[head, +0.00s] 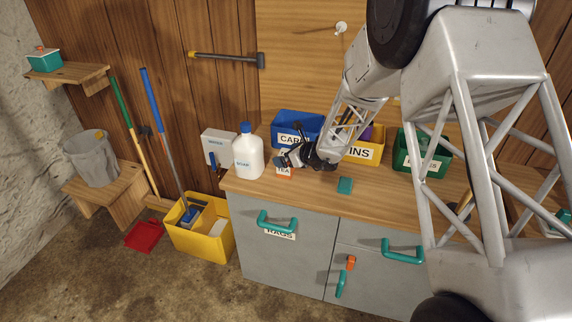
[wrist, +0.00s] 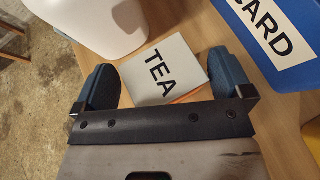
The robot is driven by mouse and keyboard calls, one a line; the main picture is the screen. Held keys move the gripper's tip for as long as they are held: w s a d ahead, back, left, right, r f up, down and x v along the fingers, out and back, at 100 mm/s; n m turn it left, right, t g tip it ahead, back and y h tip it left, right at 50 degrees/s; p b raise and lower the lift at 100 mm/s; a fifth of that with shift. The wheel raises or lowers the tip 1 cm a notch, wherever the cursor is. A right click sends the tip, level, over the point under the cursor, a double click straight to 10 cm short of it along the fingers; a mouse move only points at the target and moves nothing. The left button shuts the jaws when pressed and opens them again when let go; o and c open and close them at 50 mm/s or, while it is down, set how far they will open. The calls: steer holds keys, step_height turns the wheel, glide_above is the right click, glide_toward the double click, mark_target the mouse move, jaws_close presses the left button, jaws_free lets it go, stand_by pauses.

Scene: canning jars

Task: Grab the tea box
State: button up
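The tea box is a small white-topped box with orange sides, marked TEA. It lies on the wooden counter, and in the wrist view the tea box (wrist: 165,68) sits just beyond and between my fingers. In the head view the tea box (head: 284,171) is partly hidden by my gripper (head: 284,160). In the wrist view my gripper (wrist: 160,82) is open, with one blue finger to the left of the box and one to the right. The right finger is close to the box's edge; contact cannot be told.
A white soap bottle (head: 248,154) stands left of the tea box. A blue CARD bin (head: 298,126) is behind it, with yellow (head: 367,149) and green (head: 424,152) bins to the right. A teal block (head: 345,185) lies on the counter (head: 386,184), which has free room around it.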

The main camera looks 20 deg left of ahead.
steer(key=c, duration=0.5)
steer(key=shift+r, duration=0.15)
steer(key=shift+r, duration=0.55)
step_height(320, 180, up, 2)
steer(key=s+d, duration=0.4)
steer(key=s, duration=0.3)
steer(key=s+d+r, duration=0.1)
steer(key=s+d, duration=0.2)
steer(key=s, duration=0.4)
steer(key=shift+d+r, duration=0.3)
steer(key=shift+d, duration=0.05)
